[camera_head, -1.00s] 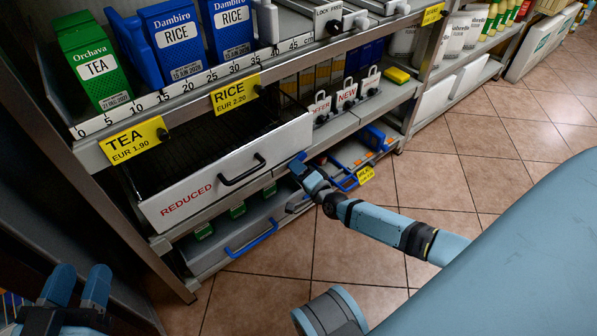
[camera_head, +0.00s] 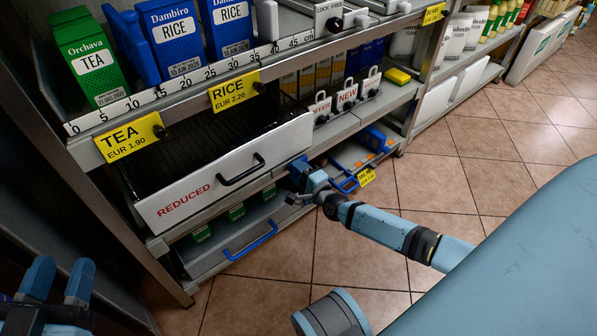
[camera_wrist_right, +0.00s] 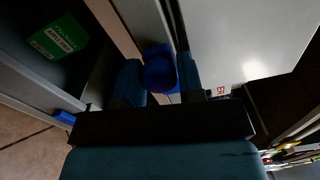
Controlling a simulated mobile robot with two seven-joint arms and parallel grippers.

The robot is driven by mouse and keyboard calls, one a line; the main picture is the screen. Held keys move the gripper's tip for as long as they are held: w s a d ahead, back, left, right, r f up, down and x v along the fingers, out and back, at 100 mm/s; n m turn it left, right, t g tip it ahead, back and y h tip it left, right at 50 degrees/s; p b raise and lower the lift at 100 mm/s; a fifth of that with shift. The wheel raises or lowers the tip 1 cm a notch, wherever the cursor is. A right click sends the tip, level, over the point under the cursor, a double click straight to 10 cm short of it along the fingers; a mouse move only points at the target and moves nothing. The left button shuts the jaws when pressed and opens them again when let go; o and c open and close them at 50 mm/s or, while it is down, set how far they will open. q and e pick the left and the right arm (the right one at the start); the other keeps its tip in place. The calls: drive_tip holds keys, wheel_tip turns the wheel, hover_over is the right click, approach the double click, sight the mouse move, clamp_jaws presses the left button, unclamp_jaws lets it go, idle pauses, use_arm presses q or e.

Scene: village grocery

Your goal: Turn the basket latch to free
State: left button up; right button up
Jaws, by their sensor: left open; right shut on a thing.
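In the head view my right gripper (camera_head: 302,174) is at the lower right corner of the white REDUCED drawer (camera_head: 215,185). In the right wrist view its two fingers (camera_wrist_right: 158,82) close on a round blue knob (camera_wrist_right: 159,70), beside the drawer's pale front (camera_wrist_right: 235,45). Whether this knob is the basket latch, I cannot tell; its mount is mostly hidden. A LOCK FREE label (camera_head: 327,18) is on the top shelf edge, apart from both grippers. My left gripper (camera_head: 59,276) is open and empty at the lower left.
The lower shelf holds green packs (camera_head: 237,212) behind a blue handle (camera_head: 252,241). White padlock-shaped tags (camera_head: 346,96) stand on the middle shelf. Rice boxes (camera_head: 176,38) and a tea box (camera_head: 90,58) stand above. The tiled floor (camera_head: 470,140) to the right is clear.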

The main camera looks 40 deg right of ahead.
use_arm(q)
drive_tip(key=shift+f, duration=0.1)
use_arm(e)
drive_tip(key=shift+f, duration=0.1)
use_arm(q)
drive_tip(key=shift+s+f, duration=0.1)
use_arm(e)
drive_tip(key=o, duration=0.9)
use_arm(q)
drive_tip(key=shift+s+d+f+n+g+y+p, duration=0.25)
drive_tip(key=shift+s+d+n+g+p, duration=0.2)
drive_tip(key=shift+n+p, duration=0.6)
drive_tip(key=shift+s+d+f+n+g+y+p, duration=0.25)
drive_tip(key=shift+s+n+g+p, duration=0.3)
drive_tip(key=shift+p, duration=0.75)
use_arm(e)
drive_tip(key=shift+s+d, duration=0.2)
drive_tip(key=shift+s, duration=2.1)
drive_tip(key=shift+s+d, duration=0.15)
drive_tip(key=shift+s, duration=2.2)
drive_tip(key=shift+s+d, duration=0.2)
drive_tip(key=shift+s, duration=2.1)
use_arm(q)
drive_tip(key=shift+r, duration=0.3)
